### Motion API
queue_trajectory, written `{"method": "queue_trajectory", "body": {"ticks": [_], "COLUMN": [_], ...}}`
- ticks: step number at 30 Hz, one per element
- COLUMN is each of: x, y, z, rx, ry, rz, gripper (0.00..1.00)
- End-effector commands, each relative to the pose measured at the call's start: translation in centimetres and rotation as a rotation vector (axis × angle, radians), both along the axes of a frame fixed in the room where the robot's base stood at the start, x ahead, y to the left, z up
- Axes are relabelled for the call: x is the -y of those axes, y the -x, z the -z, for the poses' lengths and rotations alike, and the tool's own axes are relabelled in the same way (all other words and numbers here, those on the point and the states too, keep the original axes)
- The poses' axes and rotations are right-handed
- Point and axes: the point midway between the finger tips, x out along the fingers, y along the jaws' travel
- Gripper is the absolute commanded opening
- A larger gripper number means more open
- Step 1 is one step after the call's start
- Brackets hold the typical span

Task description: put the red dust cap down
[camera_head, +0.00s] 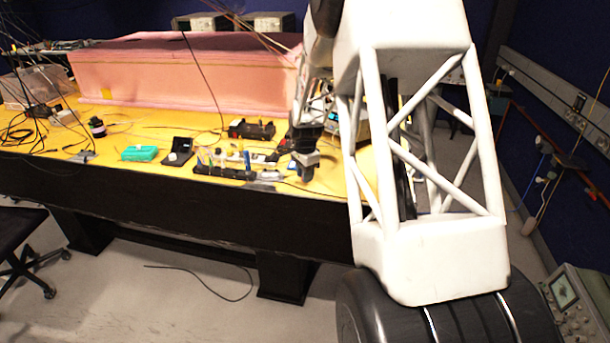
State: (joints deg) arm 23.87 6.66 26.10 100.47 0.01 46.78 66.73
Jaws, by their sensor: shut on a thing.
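My gripper (306,172) is low over the yellow table top (225,186), near the table's front edge and right of the power strip. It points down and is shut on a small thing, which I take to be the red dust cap. The cap itself is too small or too hidden by the fingers to make out. I cannot tell whether it touches the table.
A black open case (178,151) and a green box (139,153) lie further left. A pink foam enclosure (180,80) stands behind.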

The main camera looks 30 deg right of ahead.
Motion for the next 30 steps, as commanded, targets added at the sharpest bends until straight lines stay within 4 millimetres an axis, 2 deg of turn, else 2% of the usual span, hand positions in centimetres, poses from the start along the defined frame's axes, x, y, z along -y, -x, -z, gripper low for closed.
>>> {"method": "queue_trajectory", "body": {"ticks": [15,16,20,30], "x": [0.00,0.00,0.00,0.00], "y": [0.01,0.01,0.00,0.00], "z": [0.70,0.65,0.64,0.53], "rx": [-0.001,0.000,0.000,0.000], "ry": [0.000,0.000,0.000,0.000], "rz": [0.000,0.000,0.000,0.000], "gripper": [0.05,0.31,0.51,0.52]}}
